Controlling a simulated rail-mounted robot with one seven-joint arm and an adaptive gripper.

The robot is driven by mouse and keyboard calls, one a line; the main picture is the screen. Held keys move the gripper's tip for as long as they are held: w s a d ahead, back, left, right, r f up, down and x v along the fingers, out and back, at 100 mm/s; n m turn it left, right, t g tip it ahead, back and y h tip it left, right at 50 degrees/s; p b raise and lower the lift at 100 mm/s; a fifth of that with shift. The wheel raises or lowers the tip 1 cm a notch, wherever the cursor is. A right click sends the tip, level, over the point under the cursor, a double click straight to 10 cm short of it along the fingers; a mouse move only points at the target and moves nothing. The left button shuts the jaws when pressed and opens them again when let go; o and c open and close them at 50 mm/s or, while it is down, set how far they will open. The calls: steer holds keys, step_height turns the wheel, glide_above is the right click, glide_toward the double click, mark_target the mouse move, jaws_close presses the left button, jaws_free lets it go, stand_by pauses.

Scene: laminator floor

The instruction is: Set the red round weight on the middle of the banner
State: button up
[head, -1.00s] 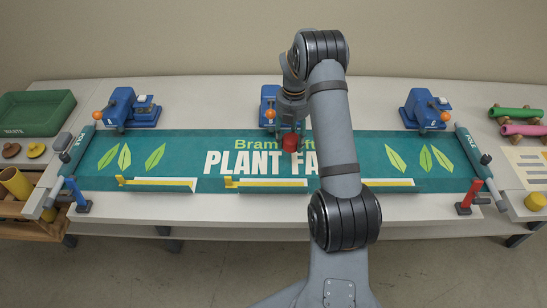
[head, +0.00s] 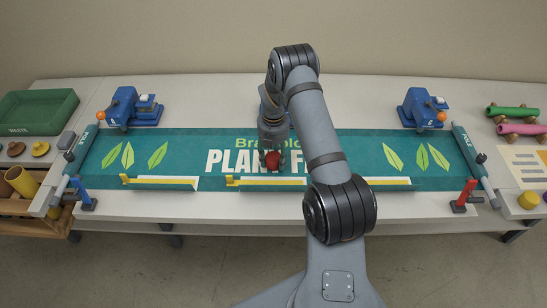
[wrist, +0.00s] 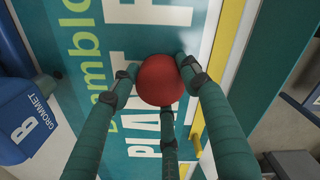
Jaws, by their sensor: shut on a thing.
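The red round weight (head: 272,160) is in my gripper (head: 272,163), over the lettering near the middle of the teal banner (head: 345,142). In the wrist view my gripper's teal fingers (wrist: 158,88) are shut around the red weight (wrist: 160,79). The banner (wrist: 55,30) lies below it. I cannot tell whether the weight touches the banner. My arm hides part of the "PLANT FAIR" lettering.
Blue grommet machines stand along the back edge at left (head: 134,106) and right (head: 422,109); another (wrist: 25,120) is partly behind my arm. White-and-yellow strips (head: 160,182) line the front edge. A green waste bin (head: 38,112) is far left.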

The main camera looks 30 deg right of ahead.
mark_target(274, 156)
steer(key=shift+f, duration=0.1)
steer(key=o, duration=1)
steer(key=shift+f, duration=0.1)
steer(key=o, duration=0.4)
steer(key=shift+o, duration=0.3)
steer(key=shift+r, duration=0.35)
steer(key=shift+w+r, duration=0.1)
steer(key=shift+r, duration=0.2)
step_height(274, 156, up, 11)
steer(key=b, duration=0.2)
steer(key=shift+r, duration=0.1)
